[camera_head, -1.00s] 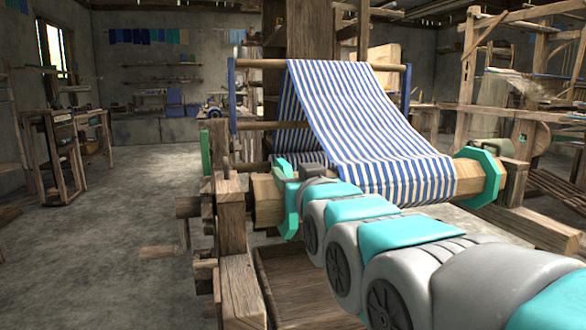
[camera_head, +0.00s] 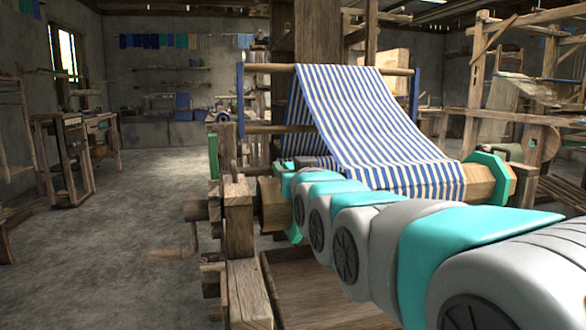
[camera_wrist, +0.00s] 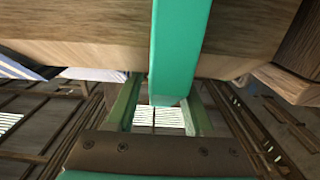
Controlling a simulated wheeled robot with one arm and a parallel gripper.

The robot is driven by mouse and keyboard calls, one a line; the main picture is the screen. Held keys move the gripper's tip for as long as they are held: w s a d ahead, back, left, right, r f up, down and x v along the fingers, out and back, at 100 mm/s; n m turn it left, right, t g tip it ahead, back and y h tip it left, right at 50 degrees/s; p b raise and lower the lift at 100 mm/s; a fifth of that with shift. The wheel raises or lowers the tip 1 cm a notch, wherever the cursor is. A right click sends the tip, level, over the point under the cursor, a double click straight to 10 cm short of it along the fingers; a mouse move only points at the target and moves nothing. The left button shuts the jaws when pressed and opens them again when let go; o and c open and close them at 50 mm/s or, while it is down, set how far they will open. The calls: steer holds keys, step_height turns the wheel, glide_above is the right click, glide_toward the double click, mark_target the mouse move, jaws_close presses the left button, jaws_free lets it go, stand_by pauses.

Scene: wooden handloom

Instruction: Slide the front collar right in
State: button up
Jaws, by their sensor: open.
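A wooden beam with striped blue and white cloth (camera_head: 390,150) wound on it lies across the loom. A green collar (camera_head: 490,172) sits around its right end. A second green collar (camera_head: 294,234) shows at the left end, mostly hidden behind my arm. In the wrist view a green collar plate (camera_wrist: 178,45) stands upright against the wooden beam (camera_wrist: 75,30). My gripper (camera_wrist: 165,88) is open just below it, with the plate's lower end between its two green fingers. I cannot tell whether either finger touches it. In the head view my arm hides the gripper.
Wooden loom posts (camera_head: 238,215) stand at the beam's left end, close to my arm. A wooden tray (camera_head: 320,285) lies below. The stone floor (camera_head: 130,230) to the left is mostly clear. Another wooden frame (camera_head: 475,100) stands at the back right.

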steer(key=shift+c, duration=0.3)
jaws_close()
stand_by(1.0)
